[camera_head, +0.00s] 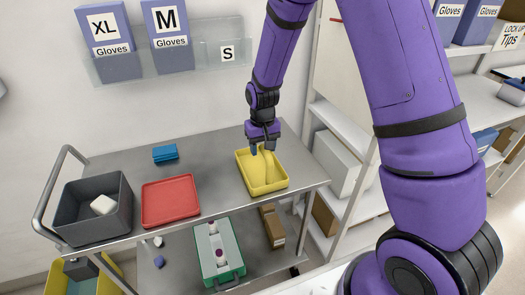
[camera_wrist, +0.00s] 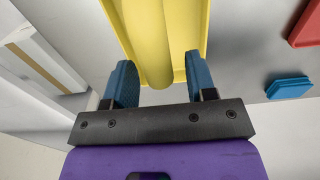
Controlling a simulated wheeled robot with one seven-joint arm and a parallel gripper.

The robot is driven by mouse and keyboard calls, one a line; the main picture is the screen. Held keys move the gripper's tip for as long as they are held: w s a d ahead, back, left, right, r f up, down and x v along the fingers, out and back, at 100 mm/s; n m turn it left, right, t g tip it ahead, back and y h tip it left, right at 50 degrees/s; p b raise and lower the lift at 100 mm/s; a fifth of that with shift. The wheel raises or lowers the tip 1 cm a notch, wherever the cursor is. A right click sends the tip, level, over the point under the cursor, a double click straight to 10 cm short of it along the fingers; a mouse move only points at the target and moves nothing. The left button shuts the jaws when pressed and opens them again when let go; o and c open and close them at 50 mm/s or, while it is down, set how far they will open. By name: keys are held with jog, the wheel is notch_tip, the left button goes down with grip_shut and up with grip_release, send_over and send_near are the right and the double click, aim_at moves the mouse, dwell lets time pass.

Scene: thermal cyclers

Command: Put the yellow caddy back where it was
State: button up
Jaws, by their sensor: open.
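The yellow caddy (camera_head: 264,187) is a shallow tray on the right part of the grey metal cart top. It has a rounded yellow ridge along its middle, which also shows in the wrist view (camera_wrist: 155,40). My gripper (camera_head: 262,150) is at the caddy's far edge, pointing down. In the wrist view, my gripper's blue fingertips (camera_wrist: 158,78) are apart, with the end of the yellow ridge between them. I cannot tell whether the fingers touch the caddy.
A red tray (camera_head: 170,201) lies left of the caddy, with a blue stack (camera_head: 165,153) behind it. A dark grey bin (camera_head: 98,208) with a white item stands at the cart's left end. A green box (camera_head: 218,255) is on the shelf below. Bare cart top lies around the caddy.

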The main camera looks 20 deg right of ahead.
notch_tip(320, 180, up, 11)
jog(key=shift+f, duration=0.15)
